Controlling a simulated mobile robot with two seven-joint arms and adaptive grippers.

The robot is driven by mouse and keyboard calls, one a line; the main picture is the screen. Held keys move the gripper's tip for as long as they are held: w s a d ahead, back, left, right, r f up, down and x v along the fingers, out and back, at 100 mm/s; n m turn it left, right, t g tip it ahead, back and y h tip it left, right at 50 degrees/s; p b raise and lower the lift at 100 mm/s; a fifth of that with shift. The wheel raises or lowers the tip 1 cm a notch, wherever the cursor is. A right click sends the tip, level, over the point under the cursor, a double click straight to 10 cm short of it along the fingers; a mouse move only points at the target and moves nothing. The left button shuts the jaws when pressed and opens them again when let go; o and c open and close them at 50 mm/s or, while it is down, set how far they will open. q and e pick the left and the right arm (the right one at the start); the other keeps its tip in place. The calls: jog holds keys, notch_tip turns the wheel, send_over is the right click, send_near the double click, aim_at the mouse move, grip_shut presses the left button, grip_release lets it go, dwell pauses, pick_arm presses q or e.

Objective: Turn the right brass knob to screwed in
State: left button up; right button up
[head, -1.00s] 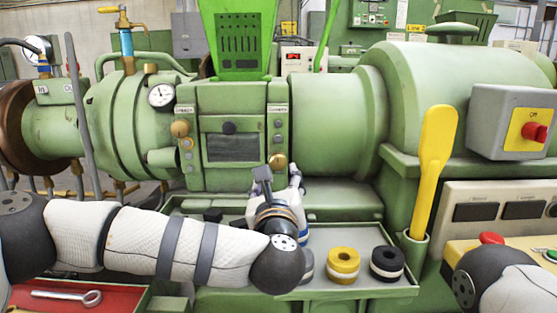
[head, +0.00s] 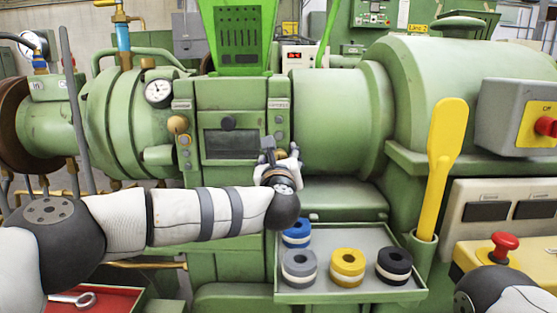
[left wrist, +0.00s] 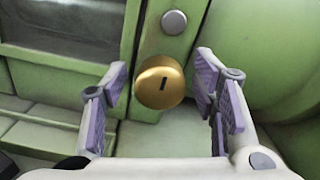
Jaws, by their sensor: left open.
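In the head view my left gripper (head: 270,152) is at the lower right of the panel and mostly hides this knob. The left brass knob (head: 178,123) is in clear view on the other side of the panel. My right gripper is out of view; only part of my right arm shows at the lower right.
A tray (head: 330,296) below holds a blue ring (head: 297,233), a grey ring (head: 299,268), a yellow ring (head: 347,268) and a black ring (head: 393,265). A yellow paddle (head: 443,150) stands upright to the right. A red tray (head: 110,300) with a wrench is at lower left.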

pick_arm(q)
jog(key=c, duration=1.2)
